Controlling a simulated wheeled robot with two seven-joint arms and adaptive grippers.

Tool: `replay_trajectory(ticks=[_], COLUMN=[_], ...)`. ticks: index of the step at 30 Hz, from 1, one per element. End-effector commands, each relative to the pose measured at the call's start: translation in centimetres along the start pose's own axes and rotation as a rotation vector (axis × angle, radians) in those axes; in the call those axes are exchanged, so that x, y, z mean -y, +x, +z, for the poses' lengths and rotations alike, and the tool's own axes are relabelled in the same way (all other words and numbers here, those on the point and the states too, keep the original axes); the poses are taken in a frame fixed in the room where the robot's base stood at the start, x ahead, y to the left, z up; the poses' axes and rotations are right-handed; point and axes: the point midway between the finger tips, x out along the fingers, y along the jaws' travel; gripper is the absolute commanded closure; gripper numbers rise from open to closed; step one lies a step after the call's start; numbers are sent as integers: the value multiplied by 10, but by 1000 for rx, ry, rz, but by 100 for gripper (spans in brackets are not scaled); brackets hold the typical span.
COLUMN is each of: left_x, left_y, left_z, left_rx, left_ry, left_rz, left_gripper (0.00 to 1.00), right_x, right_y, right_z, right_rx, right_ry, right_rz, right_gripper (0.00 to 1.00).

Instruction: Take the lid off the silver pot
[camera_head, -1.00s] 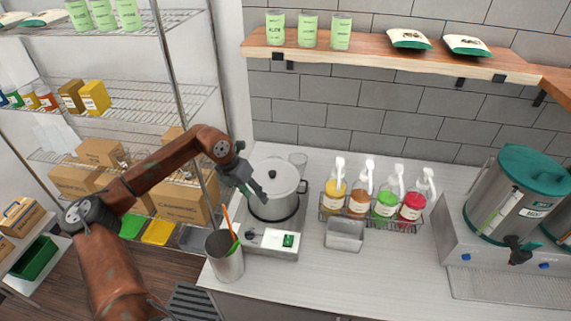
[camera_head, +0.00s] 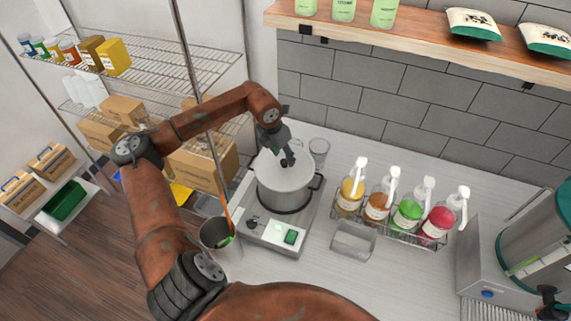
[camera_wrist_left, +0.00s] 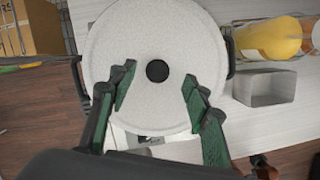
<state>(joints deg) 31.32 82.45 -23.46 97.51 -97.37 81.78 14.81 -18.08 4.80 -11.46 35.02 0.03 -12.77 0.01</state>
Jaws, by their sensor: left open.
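The silver pot (camera_head: 284,190) stands on a hot plate (camera_head: 276,232) on the counter. Its pale speckled lid (camera_head: 300,167) is on it, with a dark round knob (camera_wrist_left: 157,71) at the centre in the left wrist view. My left gripper (camera_head: 287,160) is above the lid, pointing down. In the left wrist view its fingers (camera_wrist_left: 157,92) are spread apart with the knob showing between and a little beyond them. I cannot tell how high the tips are above the lid.
A metal cup (camera_head: 219,236) with an orange-handled utensil stands left of the hot plate. A clear glass (camera_head: 319,149) is behind the pot. A rack of pump bottles (camera_head: 400,215) and a small metal bin (camera_head: 352,240) stand to the right. Wire shelving is at left.

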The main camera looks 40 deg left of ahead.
Motion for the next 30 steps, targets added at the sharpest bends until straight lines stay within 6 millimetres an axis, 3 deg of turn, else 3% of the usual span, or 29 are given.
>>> replay_trajectory(ticks=[2,7,15,30], left_x=[-2,-3,-3,-2], left_y=[9,29,33,32], left_z=[-2,-2,-2,-2], left_rx=[-4,-1,-1,0], left_ry=[-2,-1,0,0], left_rz=[-3,-1,-1,-1], left_gripper=[55,55,55,90], right_x=[-1,-3,0,4], right_y=[-12,-17,-16,-15], right_z=[-9,-32,-30,-19], right_rx=[-10,-40,-37,-23], right_ry=[-2,-7,-5,-1], right_rz=[1,2,-1,-5], right_gripper=[60,60,60,60])
